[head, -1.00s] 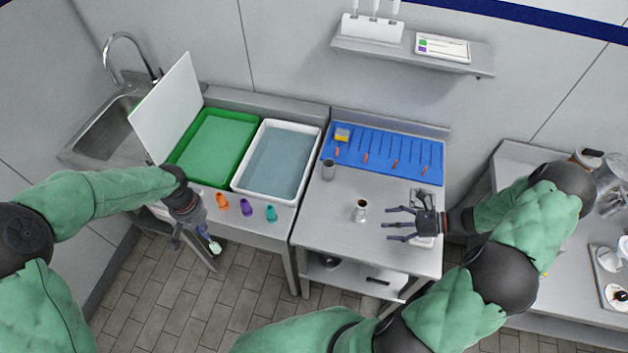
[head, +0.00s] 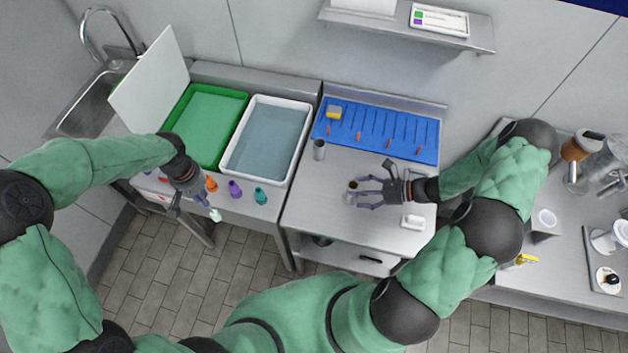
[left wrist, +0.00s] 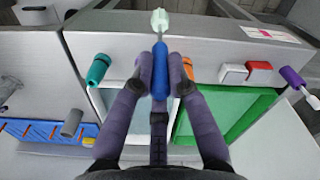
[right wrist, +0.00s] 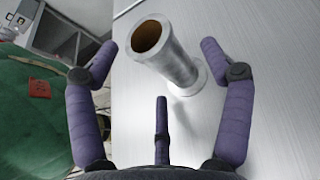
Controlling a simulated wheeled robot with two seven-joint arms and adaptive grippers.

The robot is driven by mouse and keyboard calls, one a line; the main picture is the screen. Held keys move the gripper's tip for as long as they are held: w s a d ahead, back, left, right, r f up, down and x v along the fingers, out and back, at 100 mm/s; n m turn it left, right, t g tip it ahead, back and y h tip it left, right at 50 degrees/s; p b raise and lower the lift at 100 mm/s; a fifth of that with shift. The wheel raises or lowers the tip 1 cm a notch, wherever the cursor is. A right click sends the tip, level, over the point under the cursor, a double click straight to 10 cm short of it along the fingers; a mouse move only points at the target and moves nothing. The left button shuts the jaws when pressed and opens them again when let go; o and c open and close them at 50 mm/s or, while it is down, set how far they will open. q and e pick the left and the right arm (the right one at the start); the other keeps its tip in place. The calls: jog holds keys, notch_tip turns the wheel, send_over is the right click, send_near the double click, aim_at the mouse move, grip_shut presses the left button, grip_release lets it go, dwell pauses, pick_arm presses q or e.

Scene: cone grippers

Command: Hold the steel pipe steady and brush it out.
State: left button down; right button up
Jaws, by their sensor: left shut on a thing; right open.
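The steel pipe (head: 352,186) stands on the right-hand steel table, partly hidden by fingers in the head view. In the right wrist view the flanged pipe (right wrist: 168,55) shows its open, brownish bore. My right gripper (head: 362,193) is open, with its fingers on either side of the pipe; I cannot tell whether any finger touches it. My left gripper (left wrist: 160,72) is shut on a brush with a blue handle (left wrist: 160,85) and a pale bristle head (left wrist: 160,20). The brush head (head: 215,215) hangs over the floor in front of the left table, well away from the pipe.
Orange (head: 211,184), purple (head: 235,189) and teal (head: 260,196) handles line the left table's front edge. Behind are a green tray (head: 240,101) and a white water tub (head: 302,112). A grey cylinder (head: 319,149), blue mat (head: 400,150) and white block (head: 413,221) are near the pipe.

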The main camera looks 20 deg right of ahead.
jog(key=shift+x, duration=1.5)
grip_shut()
jog(key=shift+n+g+y, duration=0.3)
jog(key=shift+n+g, duration=0.5)
jog(key=shift+g, duration=0.1)
